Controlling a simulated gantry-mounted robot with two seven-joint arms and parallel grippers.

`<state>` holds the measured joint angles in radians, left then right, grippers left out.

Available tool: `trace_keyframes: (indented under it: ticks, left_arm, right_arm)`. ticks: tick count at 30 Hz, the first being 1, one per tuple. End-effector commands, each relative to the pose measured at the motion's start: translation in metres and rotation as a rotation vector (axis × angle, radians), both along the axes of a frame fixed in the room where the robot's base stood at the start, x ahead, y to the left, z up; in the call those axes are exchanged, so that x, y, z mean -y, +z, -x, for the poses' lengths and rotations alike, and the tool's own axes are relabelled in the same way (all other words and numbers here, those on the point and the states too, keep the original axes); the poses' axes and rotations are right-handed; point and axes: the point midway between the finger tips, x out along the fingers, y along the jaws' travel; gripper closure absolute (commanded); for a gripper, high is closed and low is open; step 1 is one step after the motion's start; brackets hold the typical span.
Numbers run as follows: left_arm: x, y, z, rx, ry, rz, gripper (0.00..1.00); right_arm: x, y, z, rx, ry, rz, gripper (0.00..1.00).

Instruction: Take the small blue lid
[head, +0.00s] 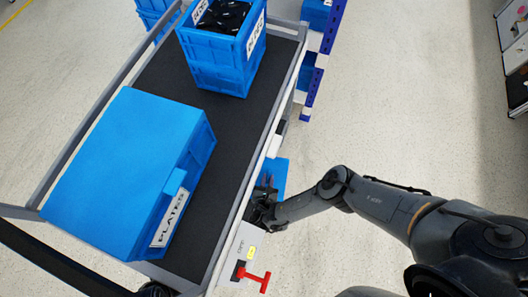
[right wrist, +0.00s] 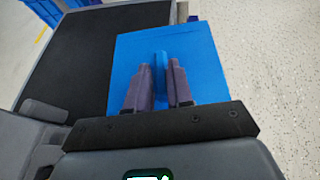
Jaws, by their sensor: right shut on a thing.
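The small blue lid (head: 280,174) is at the right edge of the cart, partly hidden by my right gripper. In the right wrist view the lid (right wrist: 203,65) is a flat blue square with a narrow raised grip in its middle. My right gripper (right wrist: 163,80) is shut on that grip, one finger on each side. In the head view my right gripper (head: 262,200) is dark and partly hidden against the cart's side. I cannot tell whether the lid touches anything beneath it. My left gripper cannot be made out.
A large blue PLATES box (head: 125,160) with a closed top and an open blue bin (head: 222,50) of dark items stand on the cart's black top (head: 190,115). A red handle (head: 254,277) is at the near right corner. Floor right of the cart is open.

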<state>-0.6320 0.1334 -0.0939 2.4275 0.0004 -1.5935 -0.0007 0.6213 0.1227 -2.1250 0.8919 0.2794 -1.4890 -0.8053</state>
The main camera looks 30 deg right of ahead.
Motion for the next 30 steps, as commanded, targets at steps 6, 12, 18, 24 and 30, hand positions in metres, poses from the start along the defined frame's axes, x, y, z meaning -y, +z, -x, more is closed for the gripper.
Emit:
trace_keyframes:
  ticks: [6,12,18,24,30]
  left_arm:
    - [0.003,0.012,-0.004,0.016,-0.004,0.005,0.53]
    - [0.003,0.011,-0.004,0.015,-0.004,0.005,0.53]
    - [0.003,0.012,-0.004,0.014,-0.004,0.005,0.53]
    - [0.002,0.02,-0.003,0.01,-0.004,0.004,0.53]
    - [0.001,0.021,0.001,-0.009,-0.002,0.0,0.53]
  right_arm:
    - [0.0,0.002,0.011,0.001,0.0,-0.001,1.0]
    - [0.0,0.001,0.012,0.001,0.0,-0.001,1.0]
    - [0.0,0.002,0.014,0.0,0.0,0.0,1.0]
    - [-0.001,0.003,0.029,-0.002,0.001,0.001,1.0]
    - [0.0,0.003,0.048,-0.002,0.001,0.001,1.0]
